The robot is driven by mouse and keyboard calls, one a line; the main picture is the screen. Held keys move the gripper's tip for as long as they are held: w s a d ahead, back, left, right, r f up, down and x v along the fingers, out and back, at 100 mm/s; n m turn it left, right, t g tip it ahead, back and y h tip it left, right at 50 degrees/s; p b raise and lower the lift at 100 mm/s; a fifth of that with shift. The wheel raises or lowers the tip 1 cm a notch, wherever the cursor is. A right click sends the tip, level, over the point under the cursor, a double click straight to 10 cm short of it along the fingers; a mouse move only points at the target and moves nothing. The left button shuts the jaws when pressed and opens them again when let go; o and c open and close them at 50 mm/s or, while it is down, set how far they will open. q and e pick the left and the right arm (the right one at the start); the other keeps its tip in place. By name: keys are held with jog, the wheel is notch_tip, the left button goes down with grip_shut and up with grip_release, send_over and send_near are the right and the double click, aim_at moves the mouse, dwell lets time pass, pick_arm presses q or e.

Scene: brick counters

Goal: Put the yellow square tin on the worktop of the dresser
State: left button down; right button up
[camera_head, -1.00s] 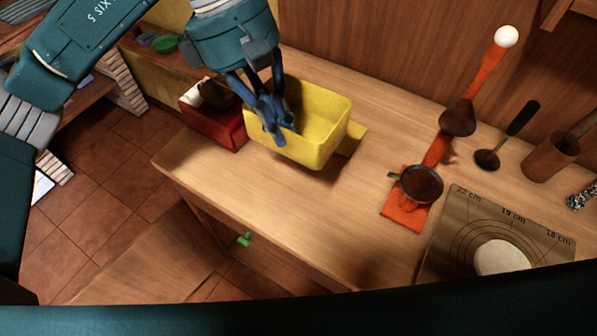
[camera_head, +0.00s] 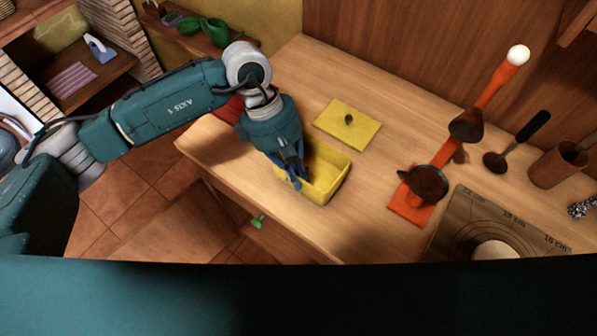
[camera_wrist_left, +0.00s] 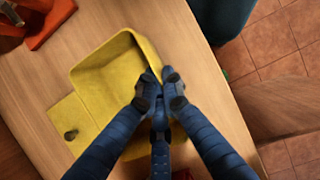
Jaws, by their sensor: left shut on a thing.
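The yellow square tin (camera_head: 332,182) is open at the top and stands upright near the front edge of the worktop (camera_head: 375,160). It also shows in the left wrist view (camera_wrist_left: 100,75). My left gripper (camera_head: 296,178) reaches down over the tin's left side and is shut on its wall; the wrist view shows the fingertips (camera_wrist_left: 160,92) at the rim. I cannot tell whether the tin's base touches the wood. A flat yellow lid (camera_head: 333,119) with a dark knob lies behind the tin. My right gripper is not in view.
A red box (camera_head: 230,110) is partly hidden behind my left arm. An orange spoon rest (camera_head: 408,205) with a dark pan (camera_head: 430,183) stands to the right, near a ladle (camera_head: 497,160) and a round-marked board (camera_head: 462,215). Bare wood lies between tin and spoon rest.

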pick_arm(q)
jog(key=shift+f, duration=0.25)
jog(key=shift+f, duration=0.1)
jog(key=shift+f+b, duration=0.1)
jog(key=shift+b, duration=0.25)
jog(key=c, duration=1.9)
grip_release()
